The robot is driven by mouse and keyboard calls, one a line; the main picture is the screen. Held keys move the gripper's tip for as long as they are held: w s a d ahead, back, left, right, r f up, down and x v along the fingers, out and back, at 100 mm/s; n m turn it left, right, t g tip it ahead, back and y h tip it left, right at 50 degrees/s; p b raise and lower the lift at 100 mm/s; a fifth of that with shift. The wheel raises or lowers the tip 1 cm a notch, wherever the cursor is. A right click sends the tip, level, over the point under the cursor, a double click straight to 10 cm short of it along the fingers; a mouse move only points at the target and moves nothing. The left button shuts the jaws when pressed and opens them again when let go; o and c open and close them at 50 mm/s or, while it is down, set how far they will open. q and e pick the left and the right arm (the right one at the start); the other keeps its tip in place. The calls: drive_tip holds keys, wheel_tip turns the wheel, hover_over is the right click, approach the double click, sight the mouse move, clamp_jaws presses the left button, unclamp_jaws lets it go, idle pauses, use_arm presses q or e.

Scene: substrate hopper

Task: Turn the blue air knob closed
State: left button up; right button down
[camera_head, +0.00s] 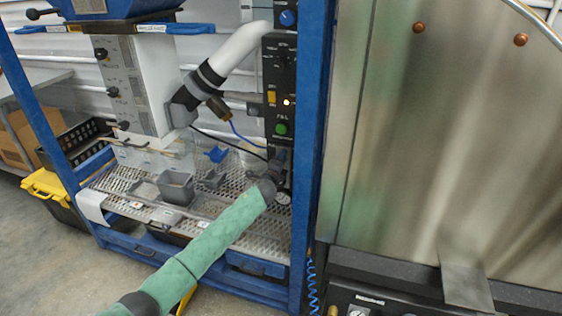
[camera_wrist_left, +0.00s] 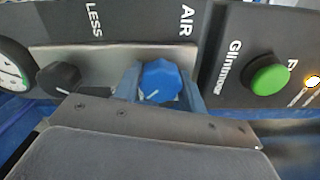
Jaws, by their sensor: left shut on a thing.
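The blue air knob (camera_wrist_left: 160,81) sits below the word AIR on a metal strip in the left wrist view. A white line on its face points to the lower left. My left gripper (camera_wrist_left: 162,88) is around it, one blue finger on each side, shut on it. In the head view my left gripper (camera_head: 277,160) is at the lower end of the black control panel (camera_head: 280,75) and hides the air knob there. My right gripper is in neither view.
A black knob (camera_wrist_left: 58,77) and a gauge (camera_wrist_left: 12,75) are left of the air knob. A green button (camera_wrist_left: 269,75) is to its right. A blue frame post (camera_head: 312,130) stands close right of the panel, and a large metal sheet (camera_head: 440,140) beyond it.

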use_arm(q)
drive_tip(key=o, duration=1)
drive_tip(key=shift+f, duration=0.1)
drive_tip(key=b+v, duration=0.1)
drive_tip(key=v, duration=0.7)
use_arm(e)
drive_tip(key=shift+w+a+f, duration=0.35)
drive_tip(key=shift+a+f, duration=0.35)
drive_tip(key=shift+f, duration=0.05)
use_arm(q)
drive_tip(key=shift+w, duration=0.1)
